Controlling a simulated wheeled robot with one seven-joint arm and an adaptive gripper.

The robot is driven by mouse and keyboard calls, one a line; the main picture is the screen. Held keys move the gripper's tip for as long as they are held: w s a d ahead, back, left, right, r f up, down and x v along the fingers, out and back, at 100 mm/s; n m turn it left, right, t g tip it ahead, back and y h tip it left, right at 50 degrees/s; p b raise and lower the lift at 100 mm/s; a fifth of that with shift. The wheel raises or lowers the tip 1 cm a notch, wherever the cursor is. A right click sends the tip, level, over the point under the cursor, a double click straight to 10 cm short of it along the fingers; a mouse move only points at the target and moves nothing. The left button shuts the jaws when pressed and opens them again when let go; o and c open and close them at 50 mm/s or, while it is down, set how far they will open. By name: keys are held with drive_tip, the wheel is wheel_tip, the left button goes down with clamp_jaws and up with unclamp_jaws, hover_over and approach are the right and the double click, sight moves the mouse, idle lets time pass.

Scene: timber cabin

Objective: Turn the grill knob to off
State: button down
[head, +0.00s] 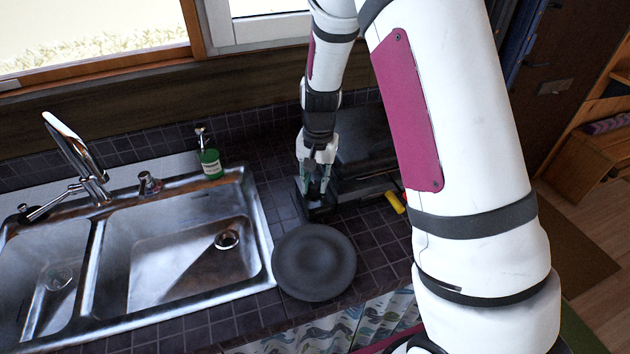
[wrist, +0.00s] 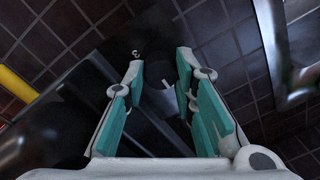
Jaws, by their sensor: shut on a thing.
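The grill (head: 365,190) is a dark, low appliance on the tiled counter, right of the sink, partly hidden by my arm in the head view. My gripper (head: 318,188) points down at the grill's left end. In the wrist view its teal-padded fingers (wrist: 160,68) stand on either side of the dark round grill knob (wrist: 158,100), which has a white mark. The gripper is shut on the knob. The exact angle of the mark against any off label cannot be told. The knob is hidden in the head view.
A black round plate (head: 314,265) lies in front of the gripper. A steel double sink (head: 262,225) with a faucet (head: 80,160) is on the left, with a green soap bottle (head: 210,162) behind it.

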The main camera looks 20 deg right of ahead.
drive_tip(key=c, duration=1.3)
unclamp_jaws()
